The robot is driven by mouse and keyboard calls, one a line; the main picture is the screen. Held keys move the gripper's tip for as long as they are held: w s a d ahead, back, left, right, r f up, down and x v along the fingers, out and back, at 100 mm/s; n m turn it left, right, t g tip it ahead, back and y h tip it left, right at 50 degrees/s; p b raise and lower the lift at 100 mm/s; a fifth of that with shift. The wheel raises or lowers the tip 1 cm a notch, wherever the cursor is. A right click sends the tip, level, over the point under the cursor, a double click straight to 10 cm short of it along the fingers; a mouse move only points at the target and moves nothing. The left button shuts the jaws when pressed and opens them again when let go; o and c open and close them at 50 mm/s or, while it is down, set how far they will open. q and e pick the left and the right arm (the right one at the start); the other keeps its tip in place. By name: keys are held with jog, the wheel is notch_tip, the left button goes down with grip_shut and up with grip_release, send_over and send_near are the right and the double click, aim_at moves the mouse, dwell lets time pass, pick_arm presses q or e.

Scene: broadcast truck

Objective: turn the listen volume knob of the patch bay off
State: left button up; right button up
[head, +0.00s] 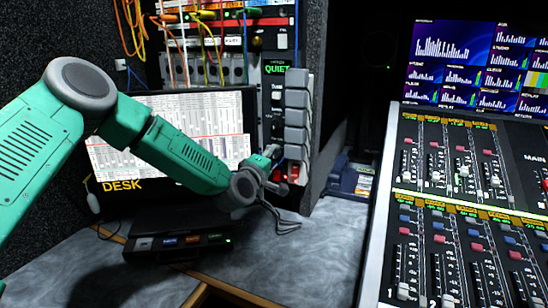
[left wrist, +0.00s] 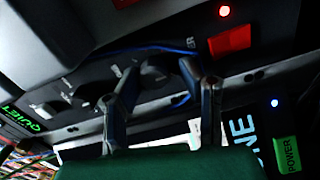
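The patch bay (head: 228,40) with coloured cables stands at the back, beside a narrow dark panel with a green QUIET sign (head: 277,67). My left gripper (head: 272,160) is at the lower part of this panel. In the left wrist view, the panel carries several dark knobs, one at the left (left wrist: 72,105). The left gripper's fingers (left wrist: 158,72) are spread, with a dark knob (left wrist: 156,84) between or just behind them; contact is unclear. Which knob is listen volume cannot be read. My right gripper is not in view.
A red button (left wrist: 230,40) and a green POWER button (left wrist: 287,153) are close to the gripper. Grey stacked blocks (head: 297,115) stand right of the panel. The DESK monitor (head: 112,165) is behind my left arm. A mixing console (head: 470,200) fills the right.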

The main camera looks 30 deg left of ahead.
pick_arm(q)
jog(key=shift+a+r, duration=0.1)
jog(key=s, duration=1.1)
jog(key=shift+s+d, duration=0.3)
jog(key=shift+s, duration=0.1)
